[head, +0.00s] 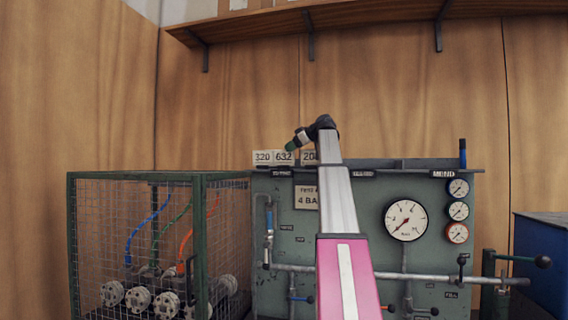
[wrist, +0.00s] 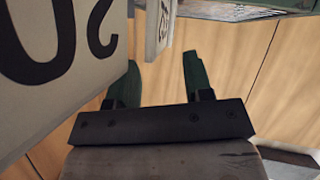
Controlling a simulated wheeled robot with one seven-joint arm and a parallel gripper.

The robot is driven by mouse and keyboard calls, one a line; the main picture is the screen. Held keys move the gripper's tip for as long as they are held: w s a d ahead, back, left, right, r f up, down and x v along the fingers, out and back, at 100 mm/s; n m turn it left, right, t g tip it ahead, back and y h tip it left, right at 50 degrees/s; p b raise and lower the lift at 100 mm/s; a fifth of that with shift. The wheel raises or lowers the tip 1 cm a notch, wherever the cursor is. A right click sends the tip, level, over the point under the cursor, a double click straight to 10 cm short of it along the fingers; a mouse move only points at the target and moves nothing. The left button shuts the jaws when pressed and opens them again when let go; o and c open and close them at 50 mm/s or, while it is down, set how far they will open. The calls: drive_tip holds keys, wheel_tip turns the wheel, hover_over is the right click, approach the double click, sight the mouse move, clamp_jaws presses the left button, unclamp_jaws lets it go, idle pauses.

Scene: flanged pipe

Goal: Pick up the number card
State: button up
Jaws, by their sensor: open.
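White number cards stand in a row on the top edge of the green panel (head: 285,245): one reads 320 (head: 263,157), one 632 (head: 283,157), and one 208 (head: 309,157), partly hidden by my arm. My gripper (head: 290,146) has green fingers and is just above and in front of the 632 card. In the wrist view my gripper (wrist: 160,62) is open, with nothing between its fingers. A large upside-down card (wrist: 65,65), likely 208, fills the left and partly covers the left finger. Another card (wrist: 160,25), seen nearly edge-on, lies beyond the gap between the fingers.
A mesh cage (head: 155,245) with hoses and flanged fittings stands at the left. The panel carries a large gauge (head: 406,220), several small gauges, pipes and valves. A blue box (head: 540,262) is at the right. A wooden shelf (head: 370,18) hangs high above.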

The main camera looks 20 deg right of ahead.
sight(285, 165)
drive_tip(key=x, duration=0.3)
drive_tip(key=shift+w+a+f, duration=0.1)
drive_tip(key=shift+w+a, duration=0.1)
drive_tip(key=shift+w, duration=0.1)
drive_tip(key=shift+c, duration=0.3)
clamp_jaws()
drive_tip(key=shift+s, duration=0.1)
